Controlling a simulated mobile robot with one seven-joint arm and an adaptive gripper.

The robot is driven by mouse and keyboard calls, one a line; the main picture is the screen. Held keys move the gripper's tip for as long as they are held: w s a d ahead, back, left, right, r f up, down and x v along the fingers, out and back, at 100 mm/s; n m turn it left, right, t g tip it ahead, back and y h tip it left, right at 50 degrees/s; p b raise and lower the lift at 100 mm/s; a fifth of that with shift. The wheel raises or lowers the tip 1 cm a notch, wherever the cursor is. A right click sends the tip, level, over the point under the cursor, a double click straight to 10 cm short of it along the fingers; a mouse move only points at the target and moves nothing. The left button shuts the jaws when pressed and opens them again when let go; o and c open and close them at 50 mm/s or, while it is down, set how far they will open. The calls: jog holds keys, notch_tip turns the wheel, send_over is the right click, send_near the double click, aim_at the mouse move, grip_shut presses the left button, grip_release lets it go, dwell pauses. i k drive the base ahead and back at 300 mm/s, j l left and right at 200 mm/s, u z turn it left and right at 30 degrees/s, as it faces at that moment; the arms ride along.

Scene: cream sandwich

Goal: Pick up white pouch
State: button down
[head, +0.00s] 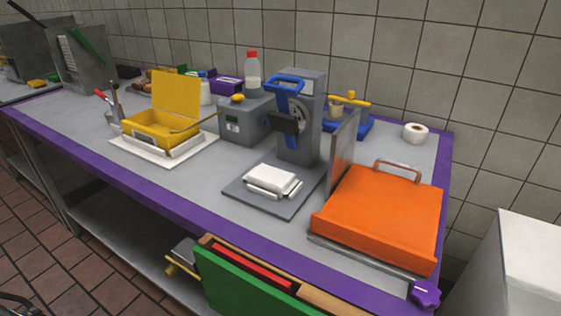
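My gripper is not visible in the head view.
A grey upright machine (300,118) with a blue handle (285,84) stands right behind the plate. An orange lidded box (380,215) and an upright grey panel (341,155) are to the right. A yellow open box (160,128) is at left. Counter (205,180) is clear left of the plate.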

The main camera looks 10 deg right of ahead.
aim_at(279, 181)
jog(key=k+l+u, duration=0.2)
jog(key=l, duration=0.25)
jog(key=l+u, duration=0.2)
jog(key=l, duration=0.2)
jog(key=k+l+u, duration=0.2)
jog(key=l, duration=0.2)
jog(key=i, duration=0.05)
